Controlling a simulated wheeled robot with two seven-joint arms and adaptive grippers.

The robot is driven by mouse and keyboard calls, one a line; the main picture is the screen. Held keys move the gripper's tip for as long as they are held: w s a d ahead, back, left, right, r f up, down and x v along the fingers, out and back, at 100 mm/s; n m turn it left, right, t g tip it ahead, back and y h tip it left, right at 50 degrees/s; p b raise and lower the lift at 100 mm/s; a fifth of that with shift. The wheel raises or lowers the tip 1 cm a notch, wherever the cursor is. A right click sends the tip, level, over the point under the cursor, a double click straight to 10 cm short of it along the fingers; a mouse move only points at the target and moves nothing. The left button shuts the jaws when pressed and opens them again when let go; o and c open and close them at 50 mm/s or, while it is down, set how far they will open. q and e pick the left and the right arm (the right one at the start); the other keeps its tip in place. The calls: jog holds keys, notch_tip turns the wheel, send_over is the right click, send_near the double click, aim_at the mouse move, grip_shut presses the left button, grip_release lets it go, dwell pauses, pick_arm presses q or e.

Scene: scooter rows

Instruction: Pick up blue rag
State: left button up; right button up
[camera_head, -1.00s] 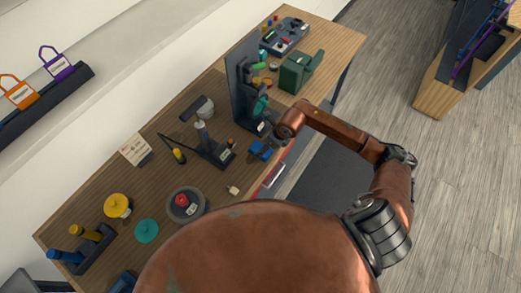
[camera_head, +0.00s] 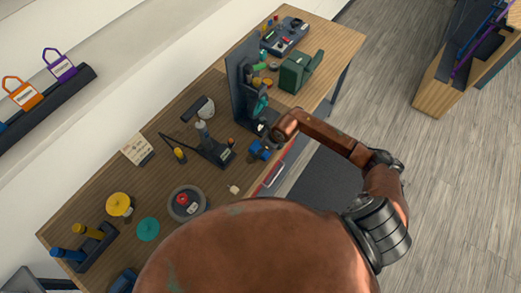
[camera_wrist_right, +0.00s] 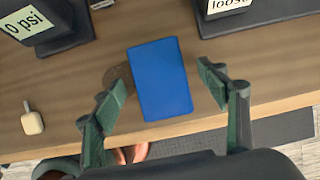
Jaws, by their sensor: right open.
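The blue rag (camera_wrist_right: 160,78) shows in the right wrist view as a flat blue rectangle near the front edge of the wooden bench. It also shows as a small blue patch in the head view (camera_head: 259,150), close to the end of my right arm. My right gripper (camera_wrist_right: 161,90) is open, with one green finger on each side of the rag and clear gaps between. I cannot tell its exact height above the rag. My right gripper is hidden behind the arm in the head view. My left gripper is not in view.
A dark stand labelled "psi" (camera_wrist_right: 48,22) is beyond the rag at left, and a dark base with a "loose" label (camera_wrist_right: 229,5) at right. A small pale object (camera_wrist_right: 32,121) lies at left. A dark upright panel (camera_head: 243,92) and green box (camera_head: 300,72) stand nearby.

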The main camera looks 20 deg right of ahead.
jog(key=shift+f, duration=0.15)
jog(key=shift+c, duration=0.5)
jog(key=c, duration=1)
